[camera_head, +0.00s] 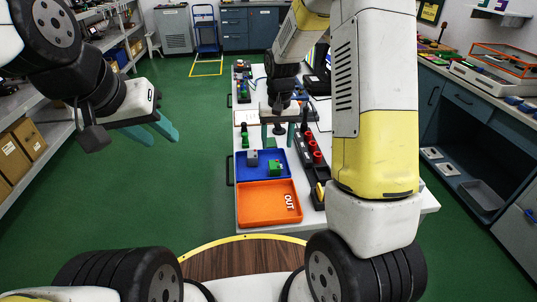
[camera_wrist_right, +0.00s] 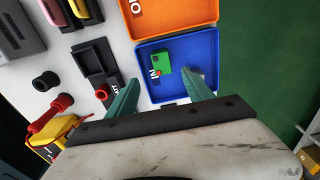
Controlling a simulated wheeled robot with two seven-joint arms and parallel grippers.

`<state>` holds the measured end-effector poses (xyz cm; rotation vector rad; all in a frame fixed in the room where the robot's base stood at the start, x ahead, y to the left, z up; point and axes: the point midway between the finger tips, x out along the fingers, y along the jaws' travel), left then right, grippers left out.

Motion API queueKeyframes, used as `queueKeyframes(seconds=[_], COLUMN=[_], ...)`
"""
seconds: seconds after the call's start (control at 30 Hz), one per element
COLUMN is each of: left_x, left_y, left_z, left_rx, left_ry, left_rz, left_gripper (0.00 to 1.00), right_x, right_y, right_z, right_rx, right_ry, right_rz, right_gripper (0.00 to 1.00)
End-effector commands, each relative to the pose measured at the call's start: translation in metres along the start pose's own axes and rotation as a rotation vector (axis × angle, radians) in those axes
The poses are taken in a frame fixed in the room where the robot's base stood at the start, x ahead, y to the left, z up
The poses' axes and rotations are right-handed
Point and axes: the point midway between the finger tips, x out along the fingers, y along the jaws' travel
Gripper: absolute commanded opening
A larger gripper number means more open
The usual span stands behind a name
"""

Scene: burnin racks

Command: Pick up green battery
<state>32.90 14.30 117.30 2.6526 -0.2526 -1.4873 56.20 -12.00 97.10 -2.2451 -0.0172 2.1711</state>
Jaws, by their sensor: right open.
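In the right wrist view the green battery (camera_wrist_right: 161,62) sits near the "IN" lettering of the blue tray (camera_wrist_right: 206,48). My right gripper (camera_head: 278,136) is open and empty, above the table at the tray's far edge. In the wrist view its teal fingers (camera_wrist_right: 162,92) are spread apart, with the battery beyond the gap between them. My left gripper (camera_head: 164,132) is open and empty over the green floor, left of the table.
An orange tray (camera_head: 268,205) marked "OUT" lies at the table's near end, next to the blue tray. A black rack with red parts (camera_head: 313,150) stands right of the blue tray. A green piece (camera_head: 245,137) stands beyond the tray. Shelves with boxes (camera_head: 28,138) are at left.

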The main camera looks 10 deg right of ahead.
Motion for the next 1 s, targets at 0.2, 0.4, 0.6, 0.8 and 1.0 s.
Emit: queueKeyframes(seconds=[0.2,0.4,0.6,0.8,1.0], left_x=[0.000,0.000,0.000,0.000,0.000], left_y=[0.000,0.000,0.000,0.000,0.000], left_z=[0.000,0.000,0.000,0.000,0.000], left_rx=[0.000,0.000,0.000,0.000,0.000], left_ry=[0.000,0.000,0.000,0.000,0.000], left_rz=[0.000,0.000,0.000,0.000,0.000], left_gripper=[0.36,0.36,0.36,0.36,0.36], right_x=[0.032,0.054,0.082,0.104,0.106], right_y=[-0.002,-0.001,-0.003,-0.003,-0.003], right_z=[-0.008,-0.007,-0.004,-0.004,-0.004], right_rx=[-0.002,-0.001,-0.001,-0.001,-0.001], right_ry=[-0.035,-0.037,-0.040,-0.035,-0.033], right_rz=[0.022,0.022,0.022,0.022,0.021], right_gripper=[0.60,0.60,0.60,0.60,0.60])
